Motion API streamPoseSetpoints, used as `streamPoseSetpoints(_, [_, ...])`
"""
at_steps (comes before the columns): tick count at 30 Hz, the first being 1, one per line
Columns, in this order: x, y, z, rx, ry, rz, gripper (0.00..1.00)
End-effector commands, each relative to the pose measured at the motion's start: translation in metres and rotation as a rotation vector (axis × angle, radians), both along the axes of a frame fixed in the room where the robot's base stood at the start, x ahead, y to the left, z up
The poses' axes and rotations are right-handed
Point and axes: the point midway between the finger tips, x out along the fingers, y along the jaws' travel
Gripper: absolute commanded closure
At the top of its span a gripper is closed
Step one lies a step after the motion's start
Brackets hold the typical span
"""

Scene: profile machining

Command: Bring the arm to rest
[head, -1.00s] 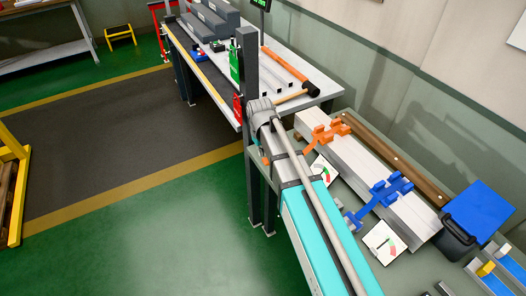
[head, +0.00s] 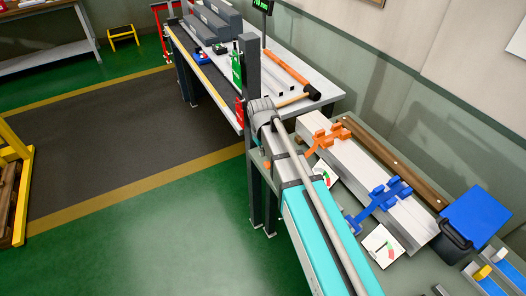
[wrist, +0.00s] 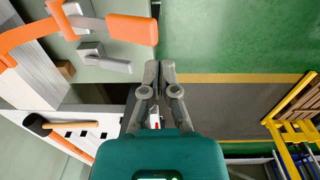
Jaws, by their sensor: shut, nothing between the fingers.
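My gripper (wrist: 160,68) shows in the wrist view, at the end of its teal body. Its two grey fingers are together at the tips, with nothing between them. The floor lies behind the fingertips in that view. An orange handle (wrist: 130,30) with grey metal parts is close by at upper left, apart from the fingers. In the head view I cannot make out the gripper.
An orange clamp (head: 323,137) and a blue clamp (head: 385,197) sit on the pale profile along the right bench. A hammer (head: 288,69) lies on the back table. A blue-lidded bin (head: 474,217) stands at right. Green floor (head: 180,235) is clear at left.

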Motion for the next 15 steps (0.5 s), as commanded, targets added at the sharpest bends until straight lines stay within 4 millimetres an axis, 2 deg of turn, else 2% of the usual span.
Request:
streamPoseSetpoints(8, [-0.002,-0.004,0.0,0.001,0.0,-0.009,1.0])
streamPoseSetpoints(11, [-0.007,-0.015,0.0,0.002,0.001,-0.031,1.0])
streamPoseSetpoints(15, [-0.019,-0.043,0.0,0.006,0.003,-0.094,1.0])
